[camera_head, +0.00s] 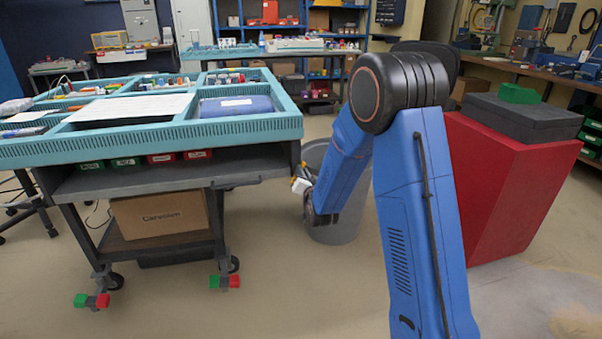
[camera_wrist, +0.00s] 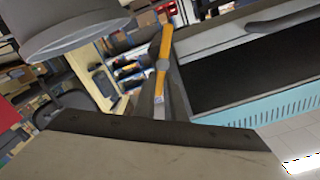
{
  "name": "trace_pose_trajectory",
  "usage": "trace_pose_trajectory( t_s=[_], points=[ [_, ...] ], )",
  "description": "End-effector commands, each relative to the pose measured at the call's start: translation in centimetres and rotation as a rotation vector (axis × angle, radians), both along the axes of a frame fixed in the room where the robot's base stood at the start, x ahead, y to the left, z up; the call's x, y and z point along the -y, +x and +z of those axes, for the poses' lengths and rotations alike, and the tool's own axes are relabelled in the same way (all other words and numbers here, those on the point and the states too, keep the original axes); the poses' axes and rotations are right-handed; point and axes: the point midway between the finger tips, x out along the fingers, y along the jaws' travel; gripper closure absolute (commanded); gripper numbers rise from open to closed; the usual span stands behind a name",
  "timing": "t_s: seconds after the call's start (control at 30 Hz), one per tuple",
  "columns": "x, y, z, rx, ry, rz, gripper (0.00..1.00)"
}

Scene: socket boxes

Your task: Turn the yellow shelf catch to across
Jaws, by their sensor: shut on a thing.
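The yellow shelf catch (camera_wrist: 166,42) shows in the wrist view as a narrow bar, nearly upright in the picture and slightly tilted. It sits at the end of the dark shelf (camera_wrist: 270,62) and lies at a steep angle to the shelf's long edge. My gripper (camera_wrist: 163,72) is shut on the catch near its middle, and the fingers hide part of it. In the head view my gripper (camera_head: 301,182) is at the front right corner of the turquoise-topped cart (camera_head: 245,130), low beside the shelf (camera_head: 150,180). The catch is too small there to make out clearly.
A grey bin (camera_head: 340,228) stands close behind my forearm and also shows in the wrist view (camera_wrist: 75,32). A red pedestal (camera_head: 500,190) stands to the right. A cardboard box (camera_head: 160,218) is on the cart's lower level. The floor in front is clear.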

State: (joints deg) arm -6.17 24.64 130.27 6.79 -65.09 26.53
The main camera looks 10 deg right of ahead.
Motion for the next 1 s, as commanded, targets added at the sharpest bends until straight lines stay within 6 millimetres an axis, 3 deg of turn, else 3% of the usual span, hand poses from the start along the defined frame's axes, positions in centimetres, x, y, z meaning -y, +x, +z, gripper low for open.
trace_pose_trajectory(
  t_s=[1.0],
  points=[
    [1.4,-0.1,-2.2,-0.004,0.906,-0.002,1.00]
  ],
)
